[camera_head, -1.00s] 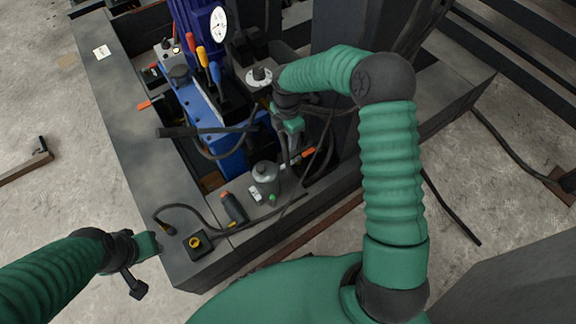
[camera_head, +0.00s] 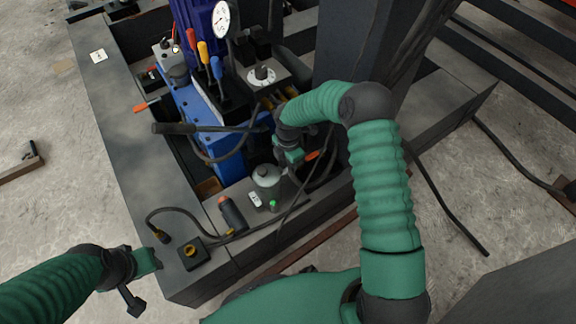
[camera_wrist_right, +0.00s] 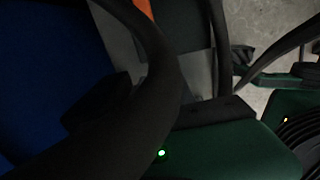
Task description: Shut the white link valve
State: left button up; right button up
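I cannot make out for certain which part is the white link valve. A white round plate with a dark knob (camera_head: 262,76) sits on the block right of the blue machine. A small orange handle (camera_head: 313,155) shows just right of my right gripper (camera_head: 291,166), partly hidden by it and by dark hoses. The right gripper points down among the hoses; its fingertips are hidden and its opening does not show. In the right wrist view an orange piece (camera_wrist_right: 144,8) shows at the top, behind a thick dark hose. My left gripper (camera_head: 143,280) is over the floor at lower left, away from the machine.
The blue machine (camera_head: 205,115) carries red, yellow and blue levers and a dark bar (camera_head: 190,129). A grey canister (camera_head: 266,176), a dark cylinder with a red end (camera_head: 232,211) and a yellow-button box (camera_head: 191,252) stand near the front edge. Hoses crowd the right gripper.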

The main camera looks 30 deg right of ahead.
jog(key=shift+d, duration=0.15)
grip_shut()
dwell(1.0)
